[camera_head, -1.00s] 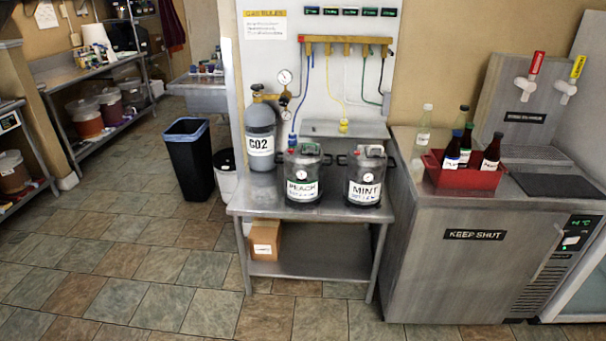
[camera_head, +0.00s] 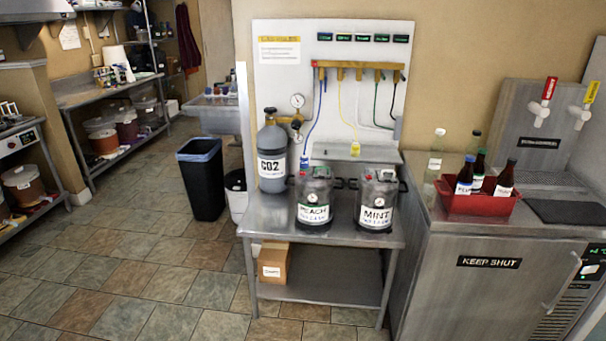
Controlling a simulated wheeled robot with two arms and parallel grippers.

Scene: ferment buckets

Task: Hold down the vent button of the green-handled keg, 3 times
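Two dark grey kegs stand upright side by side on a steel table. The left one is the PEACH keg (camera_head: 314,198), with a blue fitting on top and a blue hose running up behind it. The right one is the MINT keg (camera_head: 376,201). The kegs' handle colours and vent buttons are too small to tell clearly, so I cannot say which keg has the green handle. Neither of my grippers is in view.
The steel table (camera_head: 262,226) also carries a grey CO2 cylinder (camera_head: 271,153) left of the kegs. A cardboard box (camera_head: 274,264) sits on its lower shelf. A black bin (camera_head: 202,179) stands left; a KEEP SHUT cabinet (camera_head: 470,293) stands right. Tiled floor is clear in front.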

